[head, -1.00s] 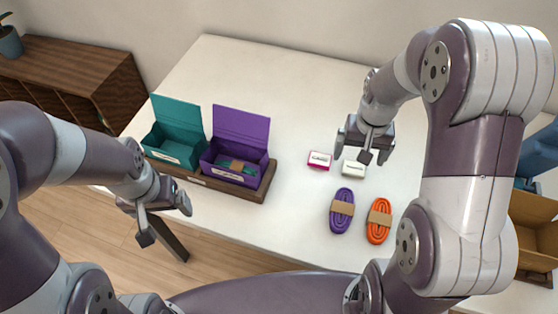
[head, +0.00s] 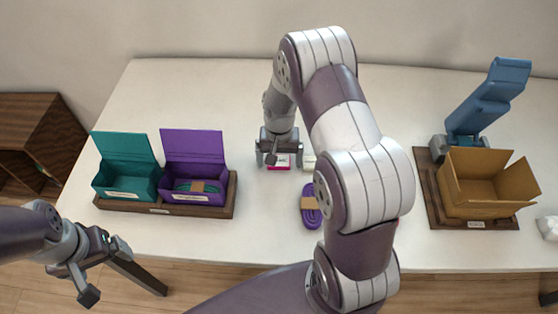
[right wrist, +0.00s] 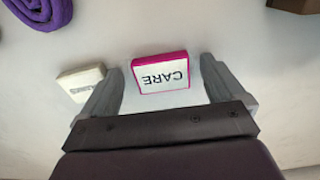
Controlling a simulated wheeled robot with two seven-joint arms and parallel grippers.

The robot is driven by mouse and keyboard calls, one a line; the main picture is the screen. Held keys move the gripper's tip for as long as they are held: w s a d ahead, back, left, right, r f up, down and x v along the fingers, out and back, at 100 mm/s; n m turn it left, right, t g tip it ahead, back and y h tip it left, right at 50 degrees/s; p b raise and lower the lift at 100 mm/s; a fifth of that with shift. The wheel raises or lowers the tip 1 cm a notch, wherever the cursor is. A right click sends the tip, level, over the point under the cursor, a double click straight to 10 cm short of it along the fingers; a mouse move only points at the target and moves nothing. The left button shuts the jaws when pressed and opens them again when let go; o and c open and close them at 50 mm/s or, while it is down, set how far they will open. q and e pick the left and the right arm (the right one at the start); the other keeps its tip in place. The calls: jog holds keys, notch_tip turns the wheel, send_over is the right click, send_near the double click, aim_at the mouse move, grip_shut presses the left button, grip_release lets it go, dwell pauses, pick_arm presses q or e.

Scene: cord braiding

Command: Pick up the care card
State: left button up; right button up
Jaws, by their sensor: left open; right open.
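The care card (head: 278,167), a small white block with a magenta edge, lies on the white table. In the right wrist view the care card (right wrist: 160,73) shows its CARE label upside down. My right gripper (head: 280,158) is open above the care card. In the right wrist view its two fingers stand on either side of the card, with gaps visible; I cannot tell how far above the table they are. My left gripper (head: 96,266) is open and empty off the table's front left edge.
A white card (right wrist: 82,82) lies close beside one right finger. A purple cord (head: 311,208) lies nearer the front. Teal (head: 127,181) and purple (head: 190,145) boxes stand in a wooden tray at left. A cardboard box (head: 478,208) and blue device (head: 490,95) stand at right.

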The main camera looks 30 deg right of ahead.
jog(key=shift+w, duration=0.1)
jog(key=c, duration=1.1)
